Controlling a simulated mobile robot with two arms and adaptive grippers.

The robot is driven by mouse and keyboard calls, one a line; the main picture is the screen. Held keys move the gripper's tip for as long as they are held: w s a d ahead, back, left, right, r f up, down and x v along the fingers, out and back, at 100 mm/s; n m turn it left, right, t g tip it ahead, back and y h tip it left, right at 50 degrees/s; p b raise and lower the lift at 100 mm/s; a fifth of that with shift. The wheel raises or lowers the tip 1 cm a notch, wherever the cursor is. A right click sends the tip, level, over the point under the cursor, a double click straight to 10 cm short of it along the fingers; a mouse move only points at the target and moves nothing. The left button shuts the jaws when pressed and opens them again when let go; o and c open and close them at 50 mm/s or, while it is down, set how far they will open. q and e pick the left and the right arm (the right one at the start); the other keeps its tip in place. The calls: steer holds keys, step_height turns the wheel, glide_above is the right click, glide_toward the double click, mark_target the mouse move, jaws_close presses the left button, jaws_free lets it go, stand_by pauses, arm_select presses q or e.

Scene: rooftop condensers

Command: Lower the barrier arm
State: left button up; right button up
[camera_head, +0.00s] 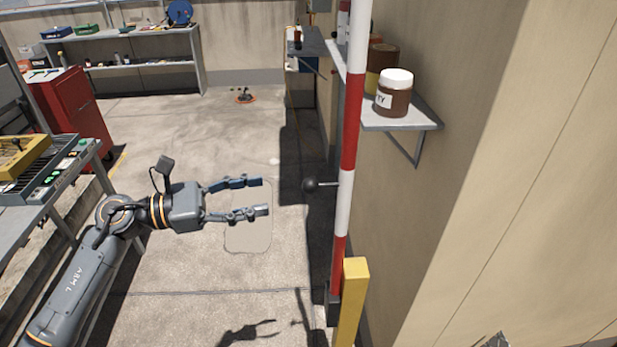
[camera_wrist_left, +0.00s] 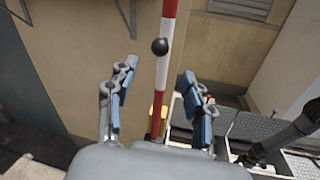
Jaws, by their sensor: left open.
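The barrier arm (camera_head: 350,130) is a red and white striped pole that stands upright along the wall. A black ball knob (camera_head: 311,185) on a short rod sticks out from its left side. My left gripper (camera_head: 267,196) is open and empty, a short way left of the knob and apart from it, with its fingers pointing at it. In the left wrist view the knob (camera_wrist_left: 160,46) shows ahead, between and beyond the two open fingers (camera_wrist_left: 155,75), in front of the striped barrier arm (camera_wrist_left: 165,80). My right gripper is not in view.
A yellow post (camera_head: 350,305) stands at the barrier arm's foot. A wall shelf (camera_head: 420,117) behind it holds a white-lidded jar (camera_head: 394,93). A bench (camera_head: 40,205) and a red cabinet (camera_head: 75,115) stand at left. The floor between is clear.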

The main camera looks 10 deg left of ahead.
mark_target(304, 182)
arm_select(q)
steer(key=p+x, duration=0.2)
steer(key=x, duration=0.3)
steer(key=p+x, duration=0.2)
steer(key=x, duration=0.2)
steer(key=shift+w+d+r, duration=0.15)
steer(key=shift+d+r, duration=0.05)
steer(key=shift+d, duration=0.2)
steer(key=shift+w+d+f, duration=0.15)
steer(key=shift+d, duration=0.35)
jaws_close()
